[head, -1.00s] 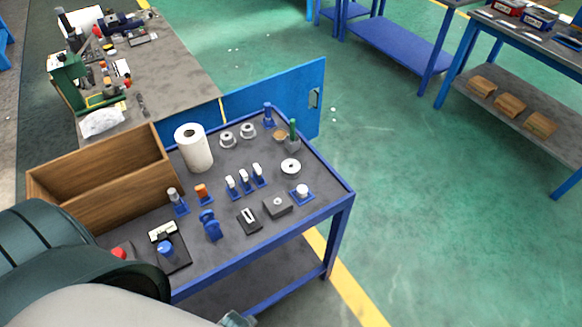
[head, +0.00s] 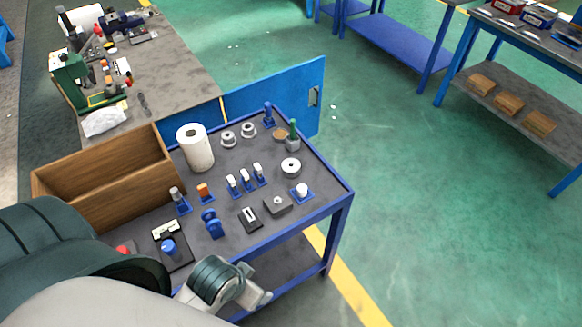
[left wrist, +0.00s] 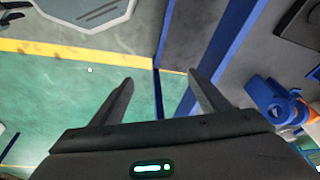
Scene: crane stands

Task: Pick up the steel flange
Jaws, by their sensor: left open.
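Several pale round metal parts on the cart's top could be the steel flange; I cannot tell for certain which is meant. Two small hubbed ones (head: 228,139) and (head: 248,130) stand near the back, right of the paper roll. My left gripper (left wrist: 160,78) is open and empty in the left wrist view, by the cart's blue edge and over the floor. In the head view its fingers cannot be made out. My right gripper is not in view.
The blue cart (head: 335,188) carries a wooden box (head: 105,178), a paper roll (head: 195,148), blue-based fittings and dark blocks. A blue clamp-like part (left wrist: 278,112) shows in the left wrist view. Floor (head: 430,240) right of the cart is clear.

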